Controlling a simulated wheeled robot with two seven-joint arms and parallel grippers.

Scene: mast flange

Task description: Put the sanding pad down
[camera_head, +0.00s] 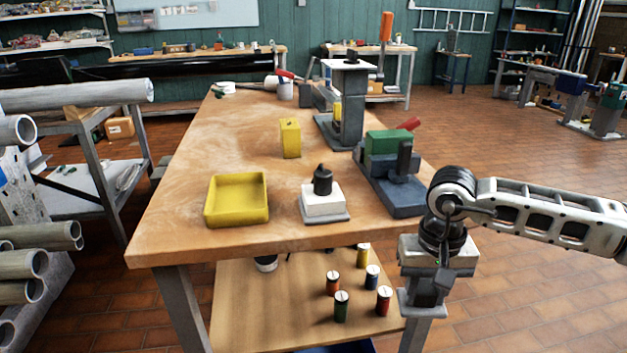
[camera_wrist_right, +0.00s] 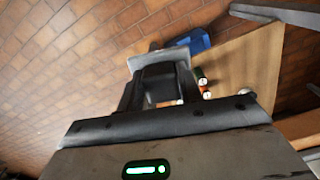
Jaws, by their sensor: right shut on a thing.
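My right gripper (camera_head: 430,284) hangs past the front right corner of the wooden table (camera_head: 290,241), beside it and with its fingers pointing down. In the right wrist view, the fingers (camera_wrist_right: 160,92) are shut on a dark block with a pale grey plate, which looks like the sanding pad (camera_wrist_right: 150,59). In the head view its grey plate (camera_head: 408,303) shows below the gripper, off the tabletop; the rest is mostly hidden. My left gripper is not in view.
A yellow tray (camera_head: 237,218), a white block with a black knob (camera_head: 322,203), a yellow block (camera_head: 290,138) and a green-blue vise (camera_head: 390,185) stand on the table. Several small cylinders (camera_head: 341,306) stand on the lower shelf (camera_head: 250,310). The table's left middle is clear.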

